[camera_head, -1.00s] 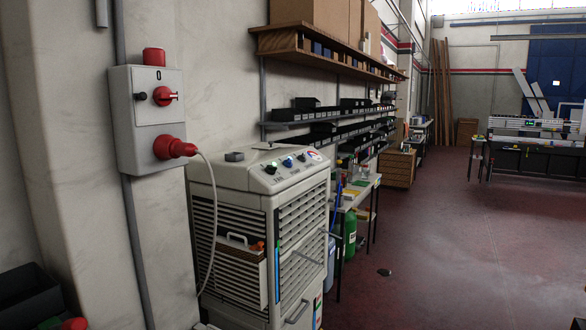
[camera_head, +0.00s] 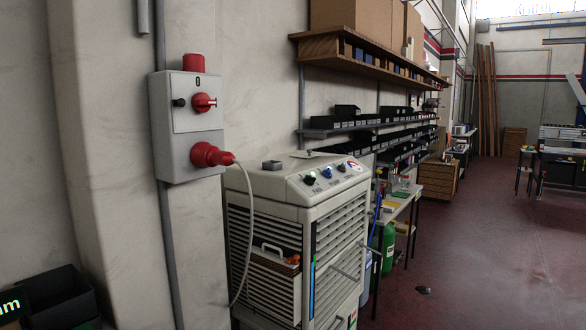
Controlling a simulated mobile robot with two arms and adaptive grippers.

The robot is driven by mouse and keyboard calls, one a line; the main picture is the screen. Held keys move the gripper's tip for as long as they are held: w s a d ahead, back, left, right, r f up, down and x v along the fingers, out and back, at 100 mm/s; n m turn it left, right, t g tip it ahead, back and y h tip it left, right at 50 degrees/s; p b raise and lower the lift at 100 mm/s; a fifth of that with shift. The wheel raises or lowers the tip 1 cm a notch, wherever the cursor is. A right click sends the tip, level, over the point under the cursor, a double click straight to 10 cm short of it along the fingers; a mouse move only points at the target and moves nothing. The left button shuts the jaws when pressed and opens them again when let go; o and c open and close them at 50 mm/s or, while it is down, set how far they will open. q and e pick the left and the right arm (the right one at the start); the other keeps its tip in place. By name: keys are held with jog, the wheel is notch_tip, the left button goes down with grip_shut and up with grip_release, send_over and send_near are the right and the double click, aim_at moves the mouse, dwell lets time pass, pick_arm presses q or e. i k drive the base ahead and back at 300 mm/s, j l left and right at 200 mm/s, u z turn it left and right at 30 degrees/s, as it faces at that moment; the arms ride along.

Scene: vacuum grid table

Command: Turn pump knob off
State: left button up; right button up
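A beige slatted cooler unit (camera_head: 284,184) stands against the wall in the middle of the view. Its sloped top panel carries a row of knobs: a dark knob (camera_head: 310,178) at the left, a blue knob (camera_head: 326,172) in the middle, and another dark knob (camera_head: 341,167) at the right. A red and blue round mark sits at the panel's right end. The small labels under the knobs are too blurred to read surely, so I cannot tell which is the pump knob or how it is set. Neither of my grippers is in view.
A grey wall switch box (camera_head: 187,152) with a red rotary switch (camera_head: 204,103) and red plug (camera_head: 211,155) hangs left of the cooler; its cable runs down beside it. A cluttered side table (camera_head: 405,210) stands beyond. The red floor (camera_head: 480,255) at right is mostly clear.

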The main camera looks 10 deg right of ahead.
aim_at(327, 173)
jog(key=i+l+u, duration=0.8)
jog(key=l, duration=0.35)
jog(key=i+j, duration=0.05)
jog(key=i, duration=0.05)
